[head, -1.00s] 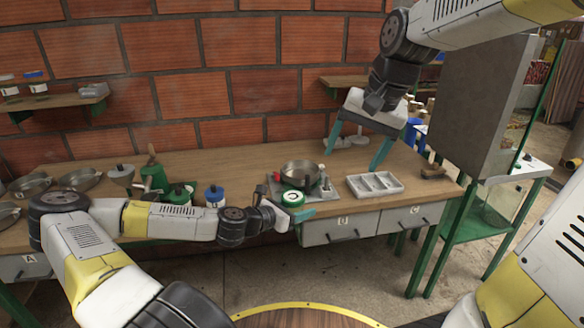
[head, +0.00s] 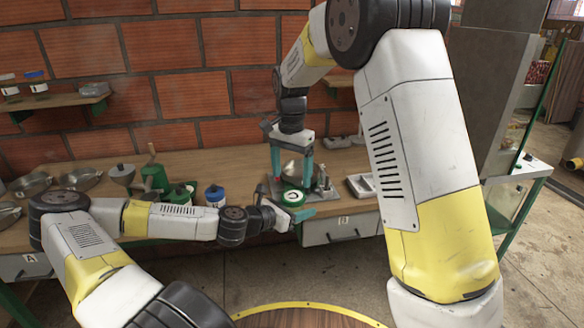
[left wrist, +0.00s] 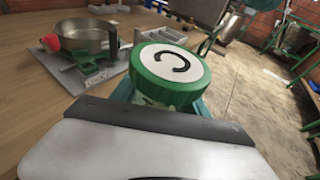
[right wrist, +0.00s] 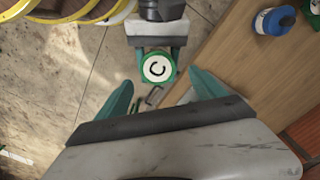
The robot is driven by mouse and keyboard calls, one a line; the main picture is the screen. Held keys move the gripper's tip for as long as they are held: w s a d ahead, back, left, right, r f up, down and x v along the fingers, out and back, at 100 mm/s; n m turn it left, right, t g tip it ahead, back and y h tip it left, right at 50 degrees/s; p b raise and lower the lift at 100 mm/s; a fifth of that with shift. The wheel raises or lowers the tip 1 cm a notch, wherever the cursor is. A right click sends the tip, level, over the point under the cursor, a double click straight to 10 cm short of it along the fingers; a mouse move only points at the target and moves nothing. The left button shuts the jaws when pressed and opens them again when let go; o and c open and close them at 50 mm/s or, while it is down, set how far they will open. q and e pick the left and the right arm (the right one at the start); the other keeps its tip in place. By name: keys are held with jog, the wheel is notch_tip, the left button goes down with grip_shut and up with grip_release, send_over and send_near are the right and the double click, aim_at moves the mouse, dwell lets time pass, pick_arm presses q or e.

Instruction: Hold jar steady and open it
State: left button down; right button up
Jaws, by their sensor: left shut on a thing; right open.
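The jar has a green lid with a white top and a black letter C (head: 292,199); the lid also shows large in the left wrist view (left wrist: 172,68). My left gripper (head: 302,213) is shut on the jar's body below the lid, at the bench's front edge. The jar looks upright, and its lower part is hidden by the gripper. My right gripper (head: 291,172) points down above the jar with its fingers open. In the right wrist view the lid (right wrist: 158,67) lies between and beyond the spread fingertips (right wrist: 163,90), apart from them.
A metal pan on a grey plate (left wrist: 85,38) stands close to the jar. A pale divided tray (head: 360,187) is to its right. Green-lidded jars and a blue-lidded jar (head: 215,196) stand left on the bench. A drawer (head: 335,229) is below the front edge.

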aim_at(290, 196)
jog(key=shift+f, duration=3.1)
jog(key=c, duration=1.5)
jog(key=n, duration=0.3)
jog(key=shift+a+r, duration=0.1)
jog(key=shift+a, duration=0.05)
